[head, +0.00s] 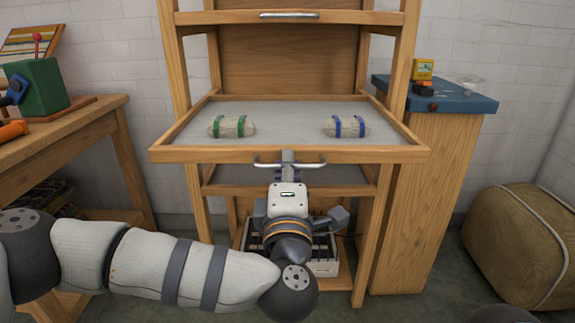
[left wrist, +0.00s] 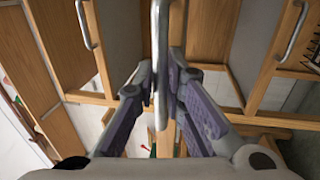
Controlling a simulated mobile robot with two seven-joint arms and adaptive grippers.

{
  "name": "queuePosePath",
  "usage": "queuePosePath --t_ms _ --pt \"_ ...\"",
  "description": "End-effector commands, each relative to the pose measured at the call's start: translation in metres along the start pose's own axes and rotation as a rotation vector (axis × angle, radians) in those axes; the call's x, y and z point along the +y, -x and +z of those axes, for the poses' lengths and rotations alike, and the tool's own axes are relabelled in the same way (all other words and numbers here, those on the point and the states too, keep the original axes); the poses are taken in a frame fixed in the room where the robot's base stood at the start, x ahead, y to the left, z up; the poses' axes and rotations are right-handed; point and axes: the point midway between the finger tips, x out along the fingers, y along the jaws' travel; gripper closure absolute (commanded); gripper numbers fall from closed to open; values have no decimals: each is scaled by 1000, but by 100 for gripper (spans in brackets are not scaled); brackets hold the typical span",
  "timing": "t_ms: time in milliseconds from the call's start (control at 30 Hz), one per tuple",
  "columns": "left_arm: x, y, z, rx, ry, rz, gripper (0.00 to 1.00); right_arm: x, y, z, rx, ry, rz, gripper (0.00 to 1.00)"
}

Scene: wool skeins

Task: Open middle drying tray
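The drying tray (head: 345,155) is pulled out toward me from the wooden rack, showing its grey bed. Two pale skeins lie on it, apart: one with green bands (head: 232,127) at the left, one with blue bands (head: 346,127) at the right. The metal handle (head: 265,165) is on the middle of its front rail. My left gripper (head: 288,167) is at this handle. In the left wrist view, the gripper's two fingers (left wrist: 163,85) are closed from both sides around the handle bar (left wrist: 160,35). My right gripper is not in view.
Another tray front with a handle (head: 290,15) is above, and a lower tray (head: 225,190) is below. A workbench (head: 95,120) stands left. A blue-topped cabinet (head: 425,200) and a tan pouf (head: 515,245) stand right. A light crate (head: 325,268) is beneath the rack.

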Motion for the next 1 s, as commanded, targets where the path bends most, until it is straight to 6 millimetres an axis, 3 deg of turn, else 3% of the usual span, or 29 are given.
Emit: queuePosePath --t_ms 400,800,1000 --pt "0 6 0 -1 0 -1 70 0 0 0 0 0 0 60" --pt "-2 102 1 -4 1 -5 70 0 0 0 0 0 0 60" --pt "0 120 0 -1 1 -2 70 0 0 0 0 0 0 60"
